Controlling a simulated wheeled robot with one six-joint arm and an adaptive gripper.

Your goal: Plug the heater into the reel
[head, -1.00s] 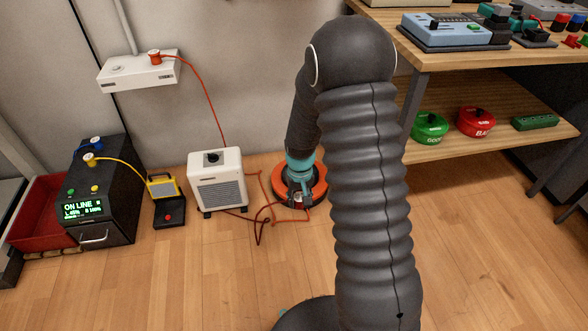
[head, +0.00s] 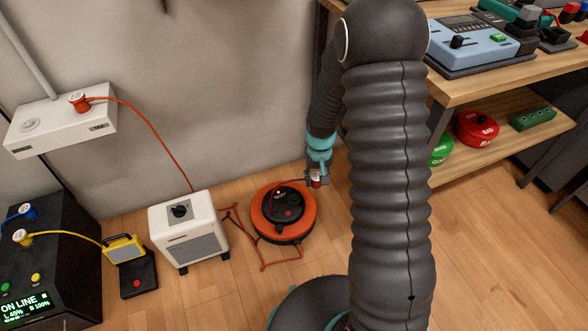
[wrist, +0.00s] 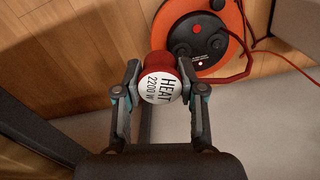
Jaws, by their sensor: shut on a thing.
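My gripper (wrist: 160,92) is shut on the heater plug (wrist: 161,86), a red plug with a white end face marked "HEAT 2200W". In the head view the plug (head: 316,179) is held off to the right of the reel (head: 262,222), apart from it. The reel is an orange disc with a black hub, lying on the floor; the wrist view shows its rim (wrist: 172,17) and dark sockets beyond the plug. A red cord crosses beside the reel in the wrist view. The white heater (head: 188,235) stands left of the reel.
A white wall box (head: 62,125) holds an orange plug whose cord drops behind the heater. A yellow device (head: 125,248) and a black power unit (head: 40,245) stand at left. The workbench (head: 490,80) is at right. Loose cord lies between heater and reel.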

